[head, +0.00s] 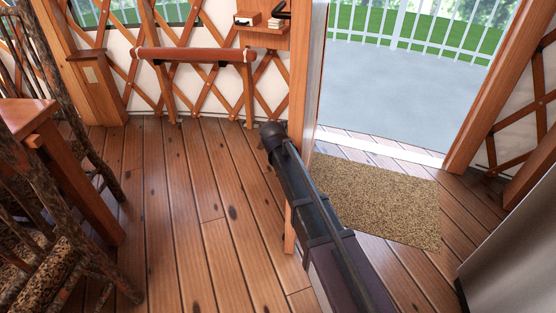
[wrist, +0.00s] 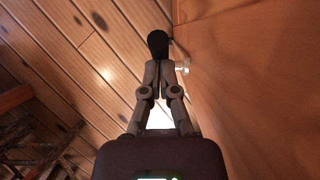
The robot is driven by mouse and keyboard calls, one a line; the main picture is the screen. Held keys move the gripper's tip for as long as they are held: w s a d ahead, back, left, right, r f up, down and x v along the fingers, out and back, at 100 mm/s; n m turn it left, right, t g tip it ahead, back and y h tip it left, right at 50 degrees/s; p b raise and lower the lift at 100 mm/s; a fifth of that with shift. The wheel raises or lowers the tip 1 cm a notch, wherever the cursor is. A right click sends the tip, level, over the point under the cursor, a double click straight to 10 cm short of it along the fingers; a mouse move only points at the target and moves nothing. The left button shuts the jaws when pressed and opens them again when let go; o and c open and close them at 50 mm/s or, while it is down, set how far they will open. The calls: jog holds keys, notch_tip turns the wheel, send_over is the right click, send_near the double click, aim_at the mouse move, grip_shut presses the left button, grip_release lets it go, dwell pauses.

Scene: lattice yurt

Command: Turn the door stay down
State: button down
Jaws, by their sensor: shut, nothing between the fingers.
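The wooden door (wrist: 245,90) fills the right side of the wrist view. In the head view, it stands open and nearly edge-on (head: 290,225), partly behind my arm. A dark rounded piece (wrist: 157,42), apparently the door stay's rubber foot, shows just beyond my fingertips, close to the door face. A small pale metal fitting (wrist: 182,68) sits on the door to the right of my fingers. My gripper (wrist: 156,70) is shut with nothing between its fingers. Its tips look very near or against the dark piece; contact is unclear. My arm hides the fingers and the stay in the head view.
A speckled doormat (head: 385,205) lies inside the open doorway on the right. A wooden rail stand (head: 195,56) and small shelf (head: 263,35) stand at the lattice wall. A rustic chair (head: 60,230) and table (head: 28,115) are left. The plank floor (head: 185,215) between is clear.

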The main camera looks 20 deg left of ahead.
jog(key=shift+r, duration=0.15)
jog(key=shift+r+p, duration=0.65)
jog(key=shift+p, duration=0.15)
jog(key=shift+s+d+r+p, duration=0.2)
jog(key=shift+s+r+p, duration=0.35)
jog(key=shift+s, duration=0.2)
notch_tip(320, 180, up, 10)
jog(key=p, duration=1)
jog(key=shift+w+a+r, duration=0.2)
jog(key=shift+w+r, duration=0.05)
jog(key=shift+w, duration=0.05)
